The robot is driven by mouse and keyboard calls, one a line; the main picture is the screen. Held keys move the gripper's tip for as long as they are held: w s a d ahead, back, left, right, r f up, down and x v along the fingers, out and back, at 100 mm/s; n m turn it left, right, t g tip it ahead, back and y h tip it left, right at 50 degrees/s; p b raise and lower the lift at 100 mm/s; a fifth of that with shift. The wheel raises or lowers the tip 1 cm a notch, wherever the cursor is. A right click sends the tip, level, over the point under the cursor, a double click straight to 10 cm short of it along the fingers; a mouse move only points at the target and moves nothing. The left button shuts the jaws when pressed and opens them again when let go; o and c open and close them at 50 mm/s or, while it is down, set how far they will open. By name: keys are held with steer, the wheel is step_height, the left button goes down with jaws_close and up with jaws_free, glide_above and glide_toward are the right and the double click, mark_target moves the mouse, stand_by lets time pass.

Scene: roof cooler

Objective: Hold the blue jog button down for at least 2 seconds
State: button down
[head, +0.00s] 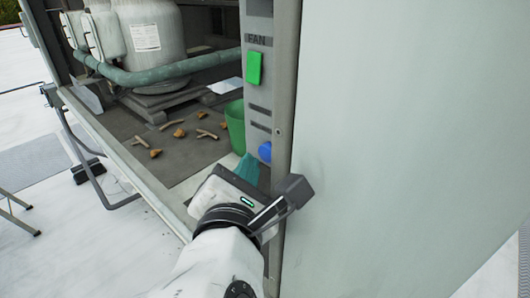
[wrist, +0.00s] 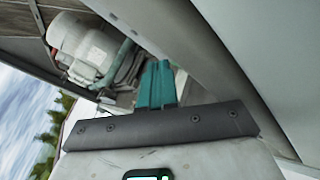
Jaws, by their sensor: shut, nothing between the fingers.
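My gripper (head: 247,166) has teal fingers and is just below and left of the button. The fingers are shut with nothing between them. I cannot tell whether they touch the button or whether it is pressed in. In the wrist view the shut teal fingers (wrist: 156,84) point up the picture, and the button does not show there.
A green rectangular button (head: 254,68) sits under the word FAN. A green bucket (head: 236,125) stands behind the strip. Sticks and brown leaves (head: 180,132) lie on the cabinet floor by a grey tank (head: 150,40). A large pale panel (head: 410,140) fills the right side.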

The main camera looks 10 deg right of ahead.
steer(key=shift+w+d+r+p, duration=0.3)
steer(key=shift+w+d+p, duration=0.35)
steer(key=shift+p, duration=0.65)
stand_by(1.1)
steer(key=shift+s+d+f+p, duration=0.15)
steer(key=shift+s+p, duration=0.1)
steer(key=shift+p, duration=0.1)
stand_by(3.4)
steer(key=shift+d+f, duration=0.1)
steer(key=shift+f, duration=0.2)
steer(key=shift+s+f, duration=0.1)
steer(key=shift+s, duration=0.05)
steer(key=shift+s+a+p, duration=0.4)
steer(key=shift+s+a, duration=0.3)
steer(key=shift+a, duration=0.25)
steer(key=shift+s+a+p, duration=0.35)
steer(key=shift+s+a, duration=0.3)
steer(key=shift+a, duration=0.3)
